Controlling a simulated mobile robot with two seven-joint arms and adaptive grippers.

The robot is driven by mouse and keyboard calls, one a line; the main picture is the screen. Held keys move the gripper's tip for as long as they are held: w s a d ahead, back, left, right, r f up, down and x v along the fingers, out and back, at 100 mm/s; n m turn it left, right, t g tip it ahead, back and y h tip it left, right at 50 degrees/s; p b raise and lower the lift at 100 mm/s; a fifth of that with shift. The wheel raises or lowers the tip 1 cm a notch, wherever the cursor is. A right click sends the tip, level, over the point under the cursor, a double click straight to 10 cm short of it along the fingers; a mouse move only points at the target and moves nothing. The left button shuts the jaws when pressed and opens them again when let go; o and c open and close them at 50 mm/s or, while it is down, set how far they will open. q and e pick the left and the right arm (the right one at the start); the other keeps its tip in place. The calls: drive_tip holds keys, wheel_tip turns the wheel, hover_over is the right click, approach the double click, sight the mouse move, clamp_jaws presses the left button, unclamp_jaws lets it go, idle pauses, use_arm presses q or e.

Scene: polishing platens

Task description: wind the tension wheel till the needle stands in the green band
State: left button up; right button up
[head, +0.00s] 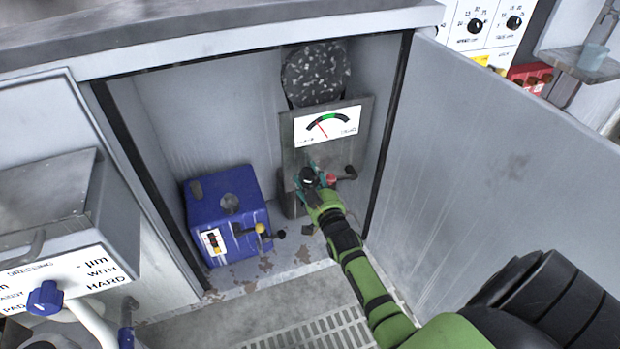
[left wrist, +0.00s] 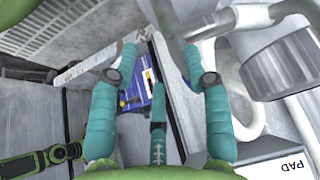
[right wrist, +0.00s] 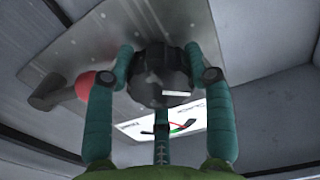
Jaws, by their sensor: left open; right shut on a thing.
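The tension wheel (right wrist: 160,78), a dark lobed knob, is on a grey panel (right wrist: 65,75) inside the open cabinet. My right gripper (head: 308,178) is shut on it, with a teal finger on either side in the right wrist view. The gripper mostly covers the wheel in the head view. The white gauge (head: 342,124) is above the wheel. Its red needle (head: 322,129) leans left, and its tip stands left of the green band (head: 327,117). The gauge also shows upside down in the right wrist view (right wrist: 185,122). My left gripper (left wrist: 160,58) is open and empty.
A red-knobbed lever (head: 332,179) is close to the right of my right gripper. A blue box (head: 225,205) stands on the cabinet floor at left. The open door (head: 480,150) bounds the right side. A dark speckled disc (head: 315,72) is above the gauge.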

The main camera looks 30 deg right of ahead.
drive_tip(key=shift+r, duration=0.15)
drive_tip(key=shift+w+r+m+p, duration=0.1)
drive_tip(key=shift+m+p, duration=0.3)
drive_tip(key=shift+m, duration=0.2)
drive_tip(key=m+p, duration=0.1)
drive_tip(key=m, duration=0.2)
drive_tip(key=shift+r, duration=0.1)
drive_tip(key=shift+d+m+p, duration=0.1)
drive_tip(key=shift+m+p, duration=0.4)
drive_tip(key=shift+m, duration=0.5)
use_arm(q)
drive_tip(key=s+a+f+g, duration=0.1)
drive_tip(key=s+f+g, duration=0.1)
drive_tip(key=f, duration=0.5)
drive_tip(key=shift+s+g+y, duration=0.3)
drive_tip(key=shift+s+g, duration=0.1)
drive_tip(key=shift+s, duration=0.1)
use_arm(e)
drive_tip(key=shift+m, duration=1)
use_arm(q)
drive_tip(key=shift+f, duration=0.15)
use_arm(e)
drive_tip(key=o, duration=1.2)
drive_tip(key=shift+d, duration=0.1)
